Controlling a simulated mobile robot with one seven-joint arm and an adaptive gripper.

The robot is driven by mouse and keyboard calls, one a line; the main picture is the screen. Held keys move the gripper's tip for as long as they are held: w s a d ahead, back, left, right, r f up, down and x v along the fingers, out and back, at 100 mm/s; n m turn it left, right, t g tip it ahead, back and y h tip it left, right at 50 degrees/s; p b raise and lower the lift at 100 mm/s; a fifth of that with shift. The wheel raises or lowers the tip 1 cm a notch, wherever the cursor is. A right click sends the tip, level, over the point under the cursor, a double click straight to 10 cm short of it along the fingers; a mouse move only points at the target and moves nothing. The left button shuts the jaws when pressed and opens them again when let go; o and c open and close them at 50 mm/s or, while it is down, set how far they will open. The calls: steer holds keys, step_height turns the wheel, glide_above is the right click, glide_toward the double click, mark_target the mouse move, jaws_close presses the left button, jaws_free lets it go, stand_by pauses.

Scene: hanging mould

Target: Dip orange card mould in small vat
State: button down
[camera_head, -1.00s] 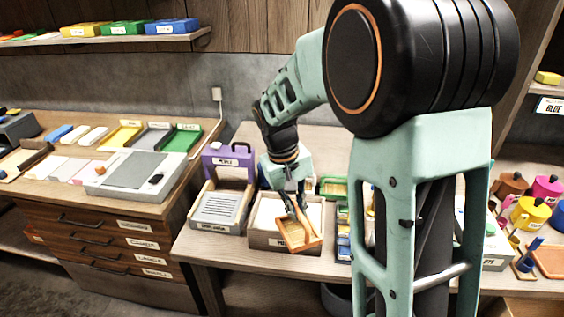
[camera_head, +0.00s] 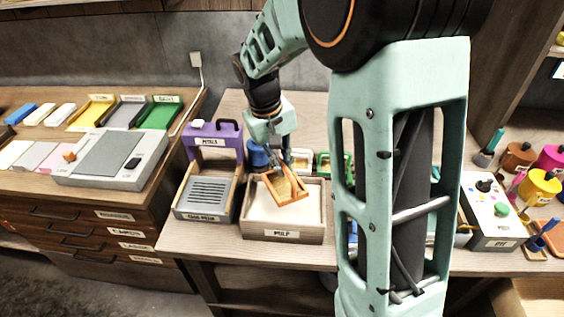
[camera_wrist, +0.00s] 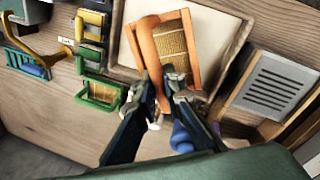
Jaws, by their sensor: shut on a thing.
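The orange mould (camera_head: 292,186), a small frame with a tan mesh panel, is over the back part of a grey-brown vat (camera_head: 284,237) labelled PULP, filled with a pale surface. My gripper (camera_head: 273,168) is shut on the mould's edge. In the wrist view, my gripper (camera_wrist: 166,84) pinches the mould's orange bar, and the mesh panel (camera_wrist: 171,39) lies beyond the fingers. The vat's rim (camera_wrist: 126,73) shows around it. The mould looks tilted in the head view. I cannot tell whether its lower edge touches the pale surface.
A slatted grey tray (camera_head: 205,200) and a purple press-like stand (camera_head: 213,140) are left of the vat. Green frames (camera_wrist: 101,93) stand on its other side. A blue round object (camera_head: 257,155) is behind the vat. My arm hides part of the table to the right.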

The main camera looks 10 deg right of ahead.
steer(key=shift+f+b, duration=3.6)
steer(key=shift+f, duration=1.65)
steer(key=shift+r, duration=0.1)
steer(key=shift+r+p, duration=3.2)
steer(key=shift+r, duration=0.95)
steer(key=shift+w+a, duration=0.1)
steer(key=shift+w, duration=0.05)
